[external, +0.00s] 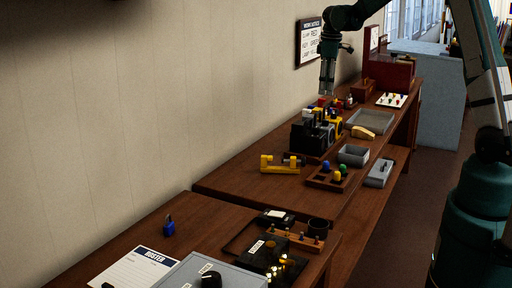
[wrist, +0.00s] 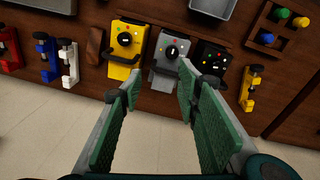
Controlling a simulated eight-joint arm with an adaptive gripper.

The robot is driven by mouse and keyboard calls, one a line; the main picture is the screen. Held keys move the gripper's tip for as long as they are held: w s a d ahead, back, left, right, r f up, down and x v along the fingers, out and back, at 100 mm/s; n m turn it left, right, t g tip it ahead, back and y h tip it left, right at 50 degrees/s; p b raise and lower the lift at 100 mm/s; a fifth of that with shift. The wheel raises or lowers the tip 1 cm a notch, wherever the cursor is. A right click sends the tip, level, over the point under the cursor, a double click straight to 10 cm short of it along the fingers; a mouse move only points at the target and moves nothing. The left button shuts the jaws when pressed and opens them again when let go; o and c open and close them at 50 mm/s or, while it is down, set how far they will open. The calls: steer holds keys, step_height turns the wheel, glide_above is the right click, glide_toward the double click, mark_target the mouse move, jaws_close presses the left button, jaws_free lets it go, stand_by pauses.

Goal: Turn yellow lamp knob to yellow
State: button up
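The yellow lamp (wrist: 128,38) stands in a row of lamps in the wrist view, left of the grey lamp (wrist: 170,50) and the black lamp (wrist: 212,60). Its dark round knob (wrist: 125,39) is on the top face, with small coloured marks near it. My gripper (wrist: 158,88) is open and empty, its green-padded fingers apart. The fingertips lie below the grey and yellow lamps in the picture, apart from the yellow lamp's knob. In the external view my gripper (external: 327,92) points down above the lamp row, where the yellow lamp (external: 336,127) is partly hidden.
Red, white and blue clamps (wrist: 42,55) stand left of the lamps, and a yellow clamp (wrist: 250,85) stands right. A wooden holder with coloured pegs (wrist: 275,25) and a grey tray (wrist: 213,7) lie beyond. A yellow clamp (external: 280,165) sits on open table in the external view.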

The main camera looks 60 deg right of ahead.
steer(key=a+r, duration=0.3)
steer(key=a, duration=0.4)
steer(key=s+a+r+t+b, duration=0.1)
steer(key=a+r, duration=0.2)
steer(key=a, duration=0.4)
steer(key=shift+s+r+m+h, duration=0.2)
steer(key=shift+s+m+h, duration=0.1)
steer(key=shift+a, duration=0.15)
steer(key=g+y+p, duration=0.1)
steer(key=g+p, duration=0.1)
steer(key=p, duration=0.2)
glide_above(334, 113)
step_height(334, 113, down, 12)
steer(key=shift+w+f, duration=0.1)
steer(key=shift+f, duration=0.15)
steer(key=shift+f+p, duration=0.4)
steer(key=shift+f, duration=3.4)
